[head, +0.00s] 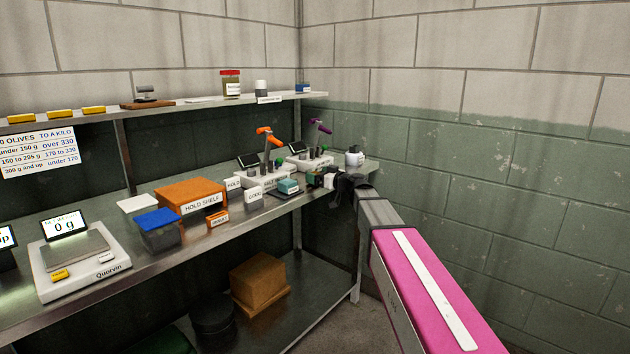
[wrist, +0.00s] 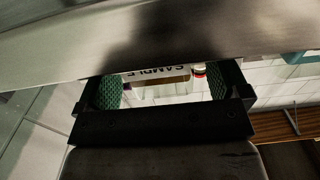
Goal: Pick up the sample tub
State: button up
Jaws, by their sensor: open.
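My gripper (head: 343,187) is at the right end of the upper bench. It also shows in the wrist view (wrist: 163,86), with its two green-padded fingers apart. A white thing with a label reading SAMPLE (wrist: 158,73) shows between and just beyond the fingers, partly cut off by a grey metal band; I take it to be the sample tub. I cannot tell whether either finger touches it. In the head view a small white thing (head: 328,181) sits right beside the gripper, partly hidden; its label cannot be read there.
A teal block (head: 289,186) on a dark pad is left of the gripper. A white container (head: 354,157) stands close behind. Two devices with orange (head: 268,135) and purple (head: 320,126) handles stand at the back. The orange hold shelf (head: 190,192), blue-lidded tub (head: 158,229) and scale (head: 75,262) are further left.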

jog(key=shift+x, duration=1.05)
jog(key=c, duration=1.1)
jog(key=shift+o, duration=0.2)
